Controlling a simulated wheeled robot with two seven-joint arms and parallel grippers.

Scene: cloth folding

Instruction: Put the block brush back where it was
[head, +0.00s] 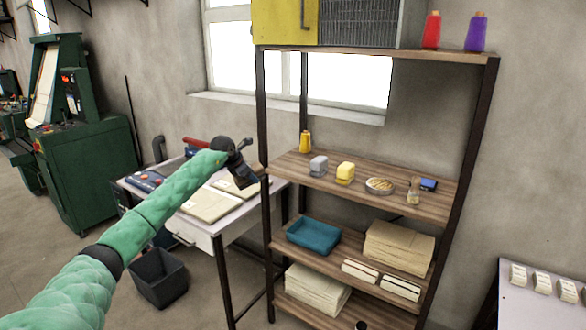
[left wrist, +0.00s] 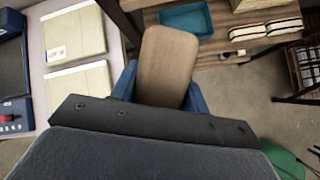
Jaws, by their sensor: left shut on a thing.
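The block brush shows in the left wrist view as a flat wooden block (left wrist: 166,60) with rounded corners, held between blue fingers. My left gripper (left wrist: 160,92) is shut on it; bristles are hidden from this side. In the head view my left gripper (head: 248,175) is at the left front post of the shelf rack, above the right end of the white desk. Only a small brown part of the brush (head: 259,170) shows there, and I cannot tell whether it touches the post. My right gripper is not in view.
The rack's upper wooden shelf (head: 330,190) holds a yellow spool (head: 305,142), grey and yellow blocks, a dish (head: 380,186), a bottle and a blue box. A teal tray (head: 314,236) and cloth stacks sit lower. The desk (head: 196,228) holds folded cloths; a dark bin (head: 158,277) stands below.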

